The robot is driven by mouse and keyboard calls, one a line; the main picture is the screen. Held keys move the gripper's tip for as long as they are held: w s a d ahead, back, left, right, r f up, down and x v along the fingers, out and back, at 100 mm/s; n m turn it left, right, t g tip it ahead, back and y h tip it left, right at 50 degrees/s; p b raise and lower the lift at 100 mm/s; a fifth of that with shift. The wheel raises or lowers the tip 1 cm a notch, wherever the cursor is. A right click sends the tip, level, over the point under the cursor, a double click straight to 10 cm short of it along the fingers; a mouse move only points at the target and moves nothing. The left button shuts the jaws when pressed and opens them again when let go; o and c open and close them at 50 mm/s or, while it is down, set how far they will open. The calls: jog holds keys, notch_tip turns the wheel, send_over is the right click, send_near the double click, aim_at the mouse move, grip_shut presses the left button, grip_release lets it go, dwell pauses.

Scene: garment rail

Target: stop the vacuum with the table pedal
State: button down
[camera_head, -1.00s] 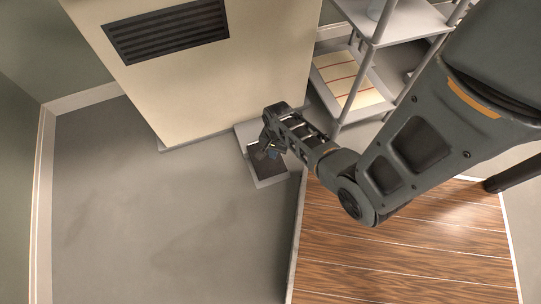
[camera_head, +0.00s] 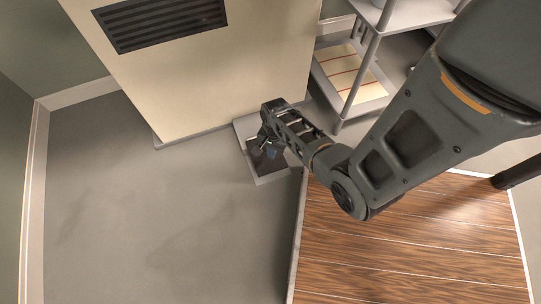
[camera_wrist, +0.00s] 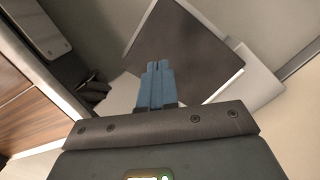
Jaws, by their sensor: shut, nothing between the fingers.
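The pedal (camera_head: 268,164) is a dark plate on a light grey base (camera_head: 272,179) on the floor, in front of the cream cabinet. In the wrist view the dark pedal plate (camera_wrist: 190,48) fills the upper middle, with its pale base (camera_wrist: 258,82) to the right. My gripper (camera_head: 268,146) is over the pedal, pointing down and hiding part of it. In the wrist view its blue fingers (camera_wrist: 157,68) are together and empty, their tips overlapping the plate's near edge. I cannot tell whether they touch it.
The cream cabinet (camera_head: 230,75) with a dark vent (camera_head: 160,22) stands behind the pedal. A wooden-topped table (camera_head: 400,245) is at the lower right. A grey shelf rack (camera_head: 372,50) stands at the upper right. The floor (camera_head: 150,215) at the left is clear.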

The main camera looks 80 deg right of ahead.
aim_at(272, 162)
jog(key=shift+a+f+b, duration=0.2)
jog(key=shift+f+b, duration=1.4)
jog(key=shift+f, duration=0.4)
jog(key=shift+f+b, duration=0.45)
jog(key=shift+f, duration=1.2)
jog(key=shift+s+d+r, duration=0.2)
jog(key=shift+d+r, duration=0.1)
jog(key=shift+d, duration=0.45)
jog(key=shift+s+d+r, duration=0.15)
jog(key=shift+d+r, duration=0.1)
jog(key=shift+d, duration=0.5)
jog(key=r+p, duration=0.1)
jog(key=r, duration=0.1)
jog(key=r+p, duration=0.2)
jog(key=r, duration=0.1)
jog(key=r+p, duration=0.2)
jog(key=shift+s+d+r, duration=0.1)
jog(key=shift+d+r, duration=0.2)
jog(key=shift+r, duration=0.1)
